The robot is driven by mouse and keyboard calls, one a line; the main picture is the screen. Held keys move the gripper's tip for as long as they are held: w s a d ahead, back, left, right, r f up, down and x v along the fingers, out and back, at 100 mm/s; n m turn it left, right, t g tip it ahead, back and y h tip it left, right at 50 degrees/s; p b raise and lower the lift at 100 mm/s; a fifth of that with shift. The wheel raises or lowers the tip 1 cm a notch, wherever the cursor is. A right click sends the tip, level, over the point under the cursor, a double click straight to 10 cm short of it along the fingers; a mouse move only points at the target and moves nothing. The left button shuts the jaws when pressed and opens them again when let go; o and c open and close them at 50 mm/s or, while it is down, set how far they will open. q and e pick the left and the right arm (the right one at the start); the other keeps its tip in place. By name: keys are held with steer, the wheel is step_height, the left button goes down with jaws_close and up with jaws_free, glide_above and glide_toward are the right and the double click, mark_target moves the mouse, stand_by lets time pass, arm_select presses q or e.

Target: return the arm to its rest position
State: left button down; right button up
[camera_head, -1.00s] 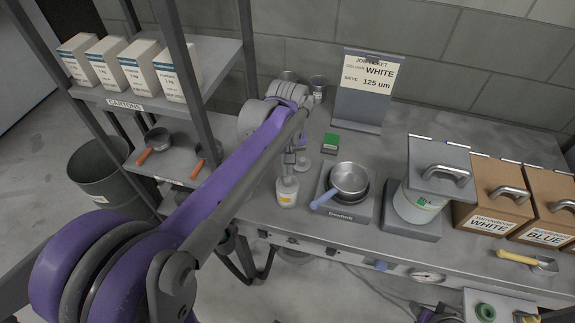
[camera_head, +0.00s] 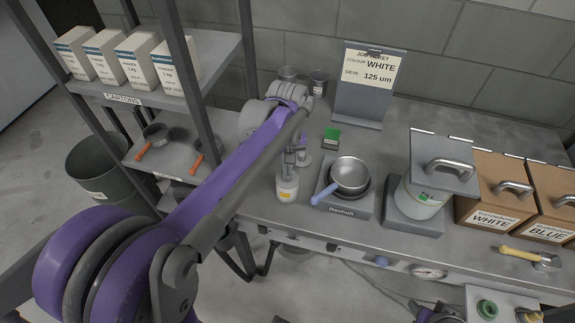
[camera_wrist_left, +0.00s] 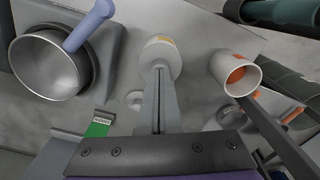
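My left arm reaches from the lower left across the bench in the head view. Its gripper (camera_head: 291,158) points down just above a small white jar (camera_head: 287,187) with a yellow label. In the left wrist view the two fingers (camera_wrist_left: 159,85) lie close together with only a thin line between them. The white jar (camera_wrist_left: 162,54) shows beyond their tips; I see nothing held between them, and contact with the jar cannot be told.
A steel pan (camera_head: 350,174) sits on a scale (camera_head: 346,206) right of the jar. A lidded white tub (camera_head: 420,198) and pigment boxes (camera_head: 494,190) stand further right. A shelf post (camera_head: 190,90) is close to my arm. A white cup (camera_wrist_left: 235,72) shows in the wrist view.

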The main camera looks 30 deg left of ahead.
arm_select(q)
steer(key=shift+r, duration=0.1)
arm_select(e)
steer(key=shift+r, duration=0.1)
arm_select(q)
steer(key=shift+r+p, duration=2.1)
steer(key=shift+r, duration=1.3)
arm_select(e)
steer(key=shift+w+r, duration=0.3)
steer(key=shift+r, duration=0.55)
steer(key=shift+w+r, duration=0.25)
steer(key=shift+r, duration=0.65)
steer(key=shift+w+r, duration=0.3)
steer(key=shift+r, duration=0.55)
